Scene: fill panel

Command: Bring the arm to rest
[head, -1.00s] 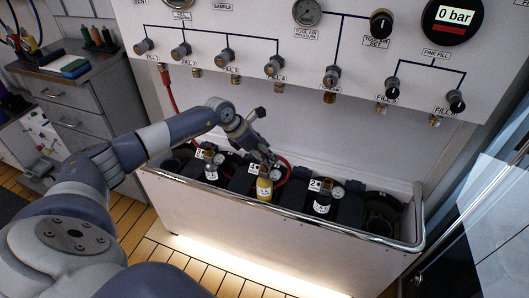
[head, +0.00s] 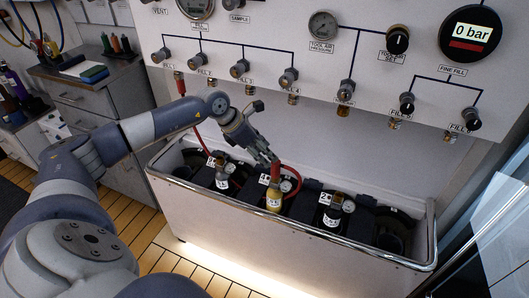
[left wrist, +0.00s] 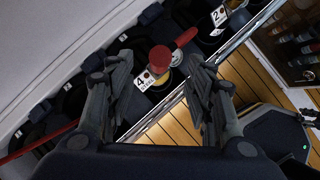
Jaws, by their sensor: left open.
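A red hose fitting (head: 276,171) sits on top of that cylinder, just below the fingers. In the left wrist view my left gripper (left wrist: 160,78) is open, with its fingers spread wide and nothing between them. The red fitting (left wrist: 159,58) shows beyond the gap, beside a tag marked 4 (left wrist: 144,80). My right gripper is in neither view.
A trough (head: 290,236) with a metal rim holds several cylinders, including dark ones at left (head: 222,182) and right (head: 332,216). The fill panel (head: 330,75) with knobs rises behind. A red hose (head: 290,166) loops beside the gripper. A drawer cabinet (head: 100,105) stands at left.

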